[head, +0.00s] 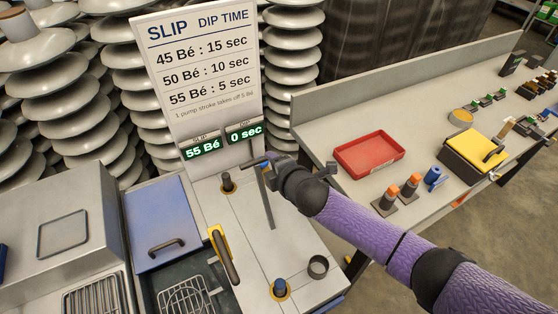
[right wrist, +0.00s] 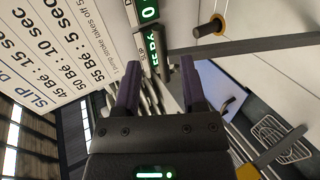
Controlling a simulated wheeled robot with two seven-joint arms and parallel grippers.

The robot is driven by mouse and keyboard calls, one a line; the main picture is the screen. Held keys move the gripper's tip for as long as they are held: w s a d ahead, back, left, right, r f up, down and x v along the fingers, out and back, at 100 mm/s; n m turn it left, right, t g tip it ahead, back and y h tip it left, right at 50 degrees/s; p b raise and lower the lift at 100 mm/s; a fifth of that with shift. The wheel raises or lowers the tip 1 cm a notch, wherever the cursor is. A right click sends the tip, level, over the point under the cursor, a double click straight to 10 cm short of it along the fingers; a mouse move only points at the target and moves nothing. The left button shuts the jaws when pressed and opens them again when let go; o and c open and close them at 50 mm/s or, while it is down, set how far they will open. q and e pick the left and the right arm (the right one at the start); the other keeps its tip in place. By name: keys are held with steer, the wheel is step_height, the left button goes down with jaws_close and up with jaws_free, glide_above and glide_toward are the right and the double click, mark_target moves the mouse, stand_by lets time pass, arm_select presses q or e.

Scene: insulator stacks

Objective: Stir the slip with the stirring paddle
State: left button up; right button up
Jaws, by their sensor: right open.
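A long, thin grey bar that looks like the stirring paddle (head: 264,200) lies across or just above the white top in the head view. It also shows in the right wrist view (right wrist: 265,39). My right gripper (head: 262,166) is beside its upper end, with its jaws partly hidden in the head view. In the right wrist view its two dark fingers (right wrist: 159,82) are apart, with nothing clearly held between them. A display reads 55 Bé for SLIP (head: 200,149) and 0 sec for DIP (head: 245,132). I cannot make out the slip itself. My left gripper is out of view.
Left of the white top (head: 215,200) are a blue lid (head: 160,225) and a wire rack (head: 185,298). Knobs (head: 227,182) (head: 281,288) and a dark handle (head: 225,258) stick up. A side bench holds a red tray (head: 369,152). Insulator stacks stand behind.

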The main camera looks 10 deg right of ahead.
steer(key=shift+p+v, duration=0.45)
steer(key=shift+v, duration=1.5)
steer(key=shift+o, duration=0.2)
